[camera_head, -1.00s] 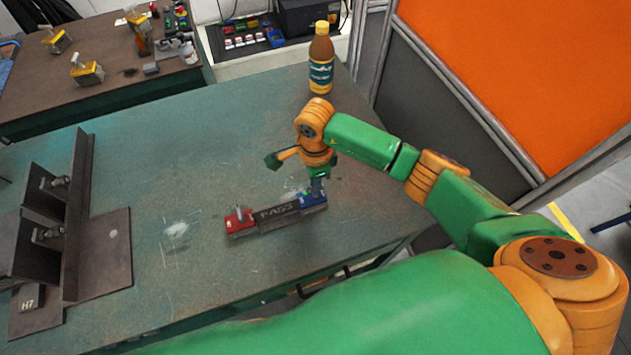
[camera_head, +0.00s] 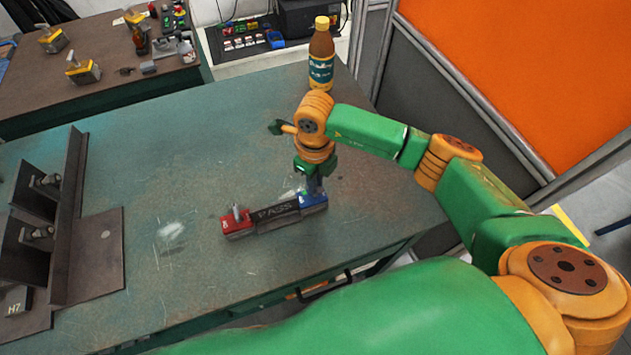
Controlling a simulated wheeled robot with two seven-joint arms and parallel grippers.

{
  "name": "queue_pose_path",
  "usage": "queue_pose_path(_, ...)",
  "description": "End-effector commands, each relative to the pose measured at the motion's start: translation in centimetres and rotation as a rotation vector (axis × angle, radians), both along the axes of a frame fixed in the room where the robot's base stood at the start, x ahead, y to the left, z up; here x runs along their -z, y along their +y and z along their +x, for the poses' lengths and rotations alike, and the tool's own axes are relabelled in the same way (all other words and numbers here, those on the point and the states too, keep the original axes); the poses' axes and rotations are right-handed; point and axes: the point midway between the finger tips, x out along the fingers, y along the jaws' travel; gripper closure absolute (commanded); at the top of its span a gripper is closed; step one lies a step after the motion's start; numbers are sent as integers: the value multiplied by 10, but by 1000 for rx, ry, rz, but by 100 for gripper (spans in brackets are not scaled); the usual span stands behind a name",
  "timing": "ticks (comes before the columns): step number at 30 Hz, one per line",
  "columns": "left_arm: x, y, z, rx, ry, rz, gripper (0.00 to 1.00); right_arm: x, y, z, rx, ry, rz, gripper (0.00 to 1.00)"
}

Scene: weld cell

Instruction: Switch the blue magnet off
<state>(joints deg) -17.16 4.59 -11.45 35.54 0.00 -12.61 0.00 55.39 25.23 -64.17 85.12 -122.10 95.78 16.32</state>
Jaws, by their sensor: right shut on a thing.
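The blue magnet (camera_head: 312,200) sits on the right end of a dark bar marked PASS (camera_head: 274,212) on the green table. A red magnet (camera_head: 236,225) with a small upright lever sits on the bar's left end. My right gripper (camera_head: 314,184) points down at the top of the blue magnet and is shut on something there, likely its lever. The fingertips hide that part, so the lever's position cannot be told. My left gripper is not in view.
A bottle (camera_head: 321,55) stands at the table's far right edge, behind my right arm. A steel angle fixture (camera_head: 68,220) with clamps stands at the left. The green table (camera_head: 190,140) is clear between them.

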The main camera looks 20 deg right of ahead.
Motion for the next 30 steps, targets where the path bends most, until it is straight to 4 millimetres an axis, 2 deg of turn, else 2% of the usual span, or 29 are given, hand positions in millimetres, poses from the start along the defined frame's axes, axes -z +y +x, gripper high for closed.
queue_pose_path(15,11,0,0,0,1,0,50,0,1,1,423,-8,-1,100)
queue_pose_path(30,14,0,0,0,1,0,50,-1,1,0,585,-10,-3,100)
